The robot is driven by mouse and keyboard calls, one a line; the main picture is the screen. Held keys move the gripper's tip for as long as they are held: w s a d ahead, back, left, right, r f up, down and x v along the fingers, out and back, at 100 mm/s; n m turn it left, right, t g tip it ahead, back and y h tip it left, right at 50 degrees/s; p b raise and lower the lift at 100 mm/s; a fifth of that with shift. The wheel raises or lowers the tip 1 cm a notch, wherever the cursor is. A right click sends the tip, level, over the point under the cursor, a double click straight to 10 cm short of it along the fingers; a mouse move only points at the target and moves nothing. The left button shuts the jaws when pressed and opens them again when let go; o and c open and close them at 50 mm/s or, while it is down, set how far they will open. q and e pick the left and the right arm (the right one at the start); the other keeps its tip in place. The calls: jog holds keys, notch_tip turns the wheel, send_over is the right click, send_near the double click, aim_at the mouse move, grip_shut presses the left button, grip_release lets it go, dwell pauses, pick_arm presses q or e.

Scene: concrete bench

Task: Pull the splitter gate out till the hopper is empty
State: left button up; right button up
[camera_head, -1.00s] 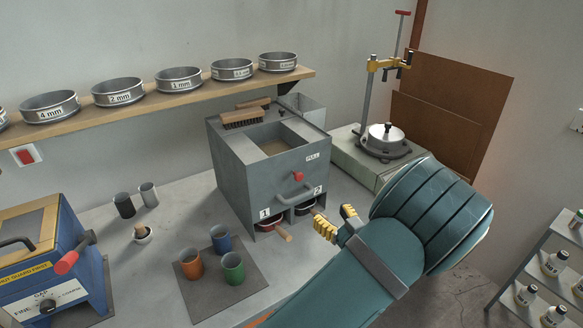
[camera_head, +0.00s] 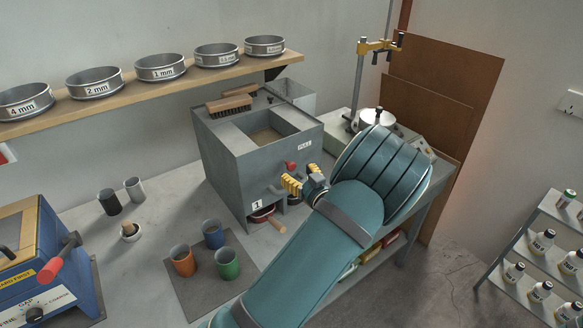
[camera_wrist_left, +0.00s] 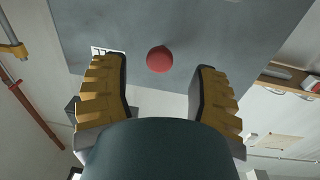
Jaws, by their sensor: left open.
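The grey splitter box (camera_head: 222,165) stands on the bench with an open hopper (camera_head: 265,138) in its top; brownish material shows inside. A red knob (camera_head: 290,165) sits on its front face below a "PULL" label (camera_head: 305,145). My left gripper (camera_head: 303,182) is open and empty in front of that face, close to the knob. In the left wrist view the red knob (camera_wrist_left: 159,59) appears between the spread yellow fingertips (camera_wrist_left: 159,68), beyond them. My gripper hides part of the front handle and the right pan. The left pan (camera_head: 264,215), marked 1, shows below. My right gripper is out of view.
Orange, blue and green cups (camera_head: 228,263) stand on a dark mat left of my arm. A brush (camera_head: 229,102) lies on the box top. A blue machine (camera_head: 40,265) is at the left. A sieve shelf (camera_head: 150,87) runs behind.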

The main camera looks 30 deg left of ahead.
aim_at(293, 168)
pick_arm(q)
jog(key=shift+x, duration=2)
jog(key=shift+o, duration=0.2)
grip_shut()
